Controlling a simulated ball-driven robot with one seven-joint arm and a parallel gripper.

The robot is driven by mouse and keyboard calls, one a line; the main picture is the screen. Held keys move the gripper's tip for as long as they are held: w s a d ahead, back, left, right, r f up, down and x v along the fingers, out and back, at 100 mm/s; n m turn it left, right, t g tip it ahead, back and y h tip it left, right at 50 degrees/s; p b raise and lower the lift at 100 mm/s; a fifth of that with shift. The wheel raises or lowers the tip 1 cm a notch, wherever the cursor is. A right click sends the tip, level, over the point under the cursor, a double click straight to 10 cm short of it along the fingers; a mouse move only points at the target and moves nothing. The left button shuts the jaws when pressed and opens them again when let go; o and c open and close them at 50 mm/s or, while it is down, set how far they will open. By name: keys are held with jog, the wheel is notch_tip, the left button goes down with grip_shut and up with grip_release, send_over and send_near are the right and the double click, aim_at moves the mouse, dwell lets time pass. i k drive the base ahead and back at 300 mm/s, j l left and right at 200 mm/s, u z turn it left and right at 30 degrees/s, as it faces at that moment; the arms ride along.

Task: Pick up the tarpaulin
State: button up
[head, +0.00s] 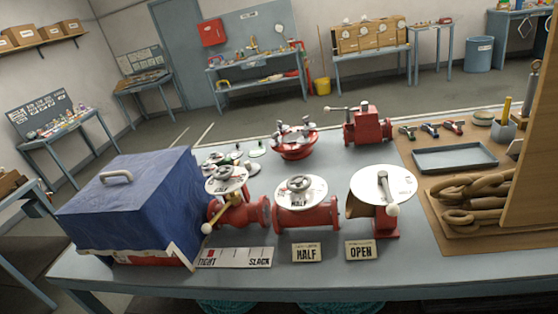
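The tarpaulin (130,205) is a blue sheet draped over a box-shaped thing at the left end of the grey-blue table. Most of the covered thing is hidden. My gripper is not in view.
Red valves with white dials (300,205) stand just right of the tarpaulin. Cards reading TIGHT/SLACK (235,257), HALF (306,253) and OPEN (360,250) lie along the front.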

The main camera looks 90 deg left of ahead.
aim_at(155, 203)
jog(key=u, duration=3.1)
jog(key=i+j+z, duration=0.2)
jog(key=i+j, duration=0.95)
jog(key=i, duration=0.15)
